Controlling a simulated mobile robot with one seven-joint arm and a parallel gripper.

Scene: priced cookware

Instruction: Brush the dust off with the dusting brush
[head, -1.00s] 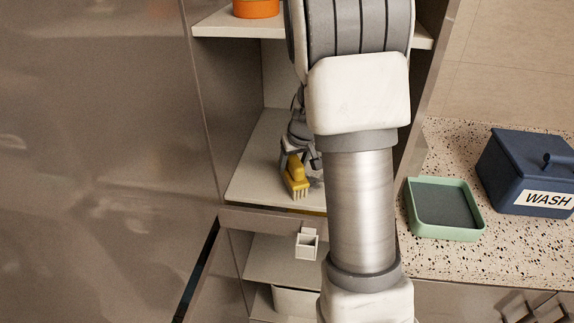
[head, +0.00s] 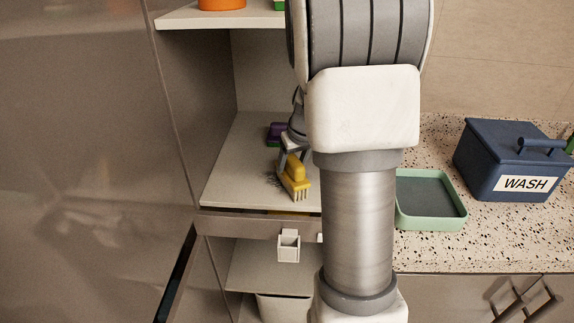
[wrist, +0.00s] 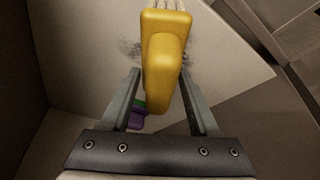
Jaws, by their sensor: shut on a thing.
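The dusting brush (head: 294,178) has a yellow handle and pale bristles. My gripper (head: 286,160) is shut on it inside the open cabinet, over the middle shelf (head: 230,190). In the wrist view the brush (wrist: 163,62) sits between the two fingers of my gripper (wrist: 160,85), bristles pointing away. A dark patch of dust (head: 271,181) shows on the shelf just left of the brush. In the wrist view, dust (wrist: 130,48) shows on both sides of the handle. I cannot tell whether the bristles touch the shelf. My arm hides the shelf's right part.
A purple and green item (head: 277,130) stands on the same shelf behind my gripper. An orange pot (head: 221,4) is on the shelf above. A green tray (head: 431,213) and a blue WASH box (head: 510,160) stand on the speckled counter at right. A small white square holder (head: 288,246) is on the shelf front.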

